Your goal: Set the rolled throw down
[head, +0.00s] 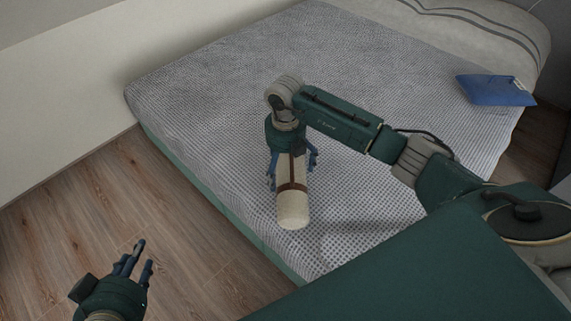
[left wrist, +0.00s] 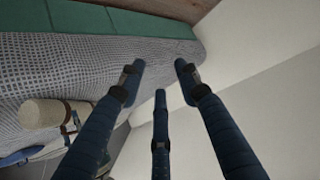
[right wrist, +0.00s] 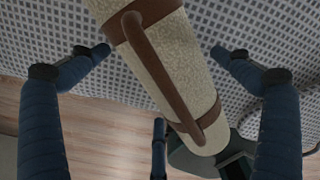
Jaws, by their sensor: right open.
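The rolled throw (head: 293,210) is a cream roll with brown straps and a brown handle. It lies on the grey checked cover of the bed (head: 200,95), near the bed's front edge. My right gripper (head: 292,176) is over its far part, with fingers on either side. In the right wrist view the fingers are spread, with visible gaps to the throw (right wrist: 165,65). The throw's far end is hidden under the gripper in the head view. My left gripper (head: 143,255) is open and empty above the floor; the throw also shows in the left wrist view (left wrist: 42,113).
A blue cushion-like item (head: 496,91) lies at the bed's right side. A striped light cover (head: 455,30) lies across the far end. The wooden floor (head: 75,210) is clear at the left, beside the pale wall (head: 60,110).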

